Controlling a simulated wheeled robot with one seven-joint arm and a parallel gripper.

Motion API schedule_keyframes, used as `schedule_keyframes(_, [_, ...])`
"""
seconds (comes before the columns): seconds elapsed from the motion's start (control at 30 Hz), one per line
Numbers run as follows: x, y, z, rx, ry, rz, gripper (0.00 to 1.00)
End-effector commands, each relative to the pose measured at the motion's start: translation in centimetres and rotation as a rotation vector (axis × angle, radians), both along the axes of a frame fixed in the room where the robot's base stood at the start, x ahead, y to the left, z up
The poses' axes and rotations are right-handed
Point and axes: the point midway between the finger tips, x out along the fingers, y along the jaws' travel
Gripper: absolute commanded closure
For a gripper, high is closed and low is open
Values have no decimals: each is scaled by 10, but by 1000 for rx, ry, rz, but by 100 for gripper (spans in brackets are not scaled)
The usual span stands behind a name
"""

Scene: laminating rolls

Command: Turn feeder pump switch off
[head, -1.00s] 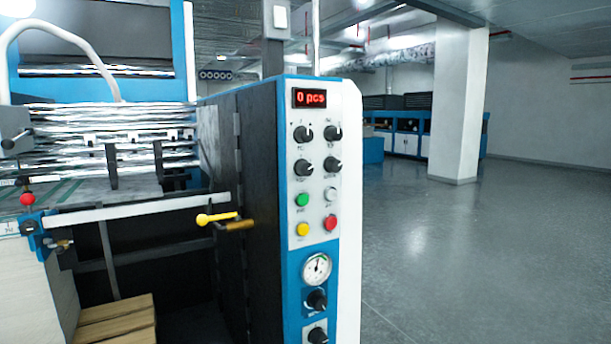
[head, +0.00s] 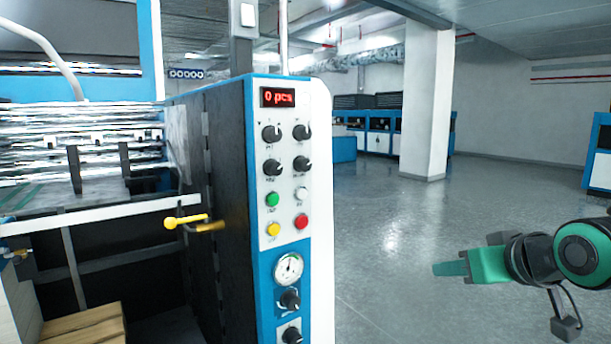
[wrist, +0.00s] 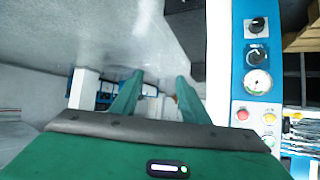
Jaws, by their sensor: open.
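The machine's control panel (head: 285,210) stands left of centre in the head view. Below its round gauge (head: 288,269) are two black rotary knobs, an upper one (head: 290,300) and a lower one (head: 292,335) near the picture's bottom edge. More black knobs (head: 272,133) sit under the red display (head: 277,97). Labels are too small to read, so I cannot tell which control is the feeder pump switch. My gripper (head: 450,268) is to the right of the panel, apart from it. In the wrist view my gripper (wrist: 157,95) is open and empty, with the lower knobs (wrist: 257,25) to its right.
Green (head: 272,199), yellow (head: 274,230) and red (head: 301,221) buttons sit above the gauge. A yellow-tipped lever (head: 185,220) sticks out left of the panel. Open floor (head: 390,240) lies right of the machine, with a white pillar (head: 428,100) farther back.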

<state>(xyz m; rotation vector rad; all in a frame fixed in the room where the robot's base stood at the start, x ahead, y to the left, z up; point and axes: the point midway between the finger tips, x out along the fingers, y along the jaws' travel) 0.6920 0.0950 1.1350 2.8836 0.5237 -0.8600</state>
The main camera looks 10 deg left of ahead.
Motion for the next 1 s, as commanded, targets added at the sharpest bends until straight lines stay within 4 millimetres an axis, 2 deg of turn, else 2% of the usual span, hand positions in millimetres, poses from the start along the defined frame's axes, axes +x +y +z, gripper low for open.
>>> schedule_keyframes(0.03, [0, 39, 19, 25, -66, 77, 59])
schedule_keyframes(0.1, [-4, 87, 48, 72, -163, 170, 59])
schedule_keyframes(0.2, [-20, 148, 87, 146, -282, 286, 59])
schedule_keyframes(0.3, [-41, 194, 119, 217, -373, 378, 59])
schedule_keyframes(0.4, [-60, 224, 143, 273, -436, 441, 59])
schedule_keyframes(0.5, [-73, 241, 156, 307, -470, 477, 59])
schedule_keyframes(0.63, [-76, 251, 163, 324, -487, 492, 59])
schedule_keyframes(0.77, [-68, 260, 162, 324, -486, 492, 59])
schedule_keyframes(1.0, [-42, 290, 162, 322, -485, 491, 59])
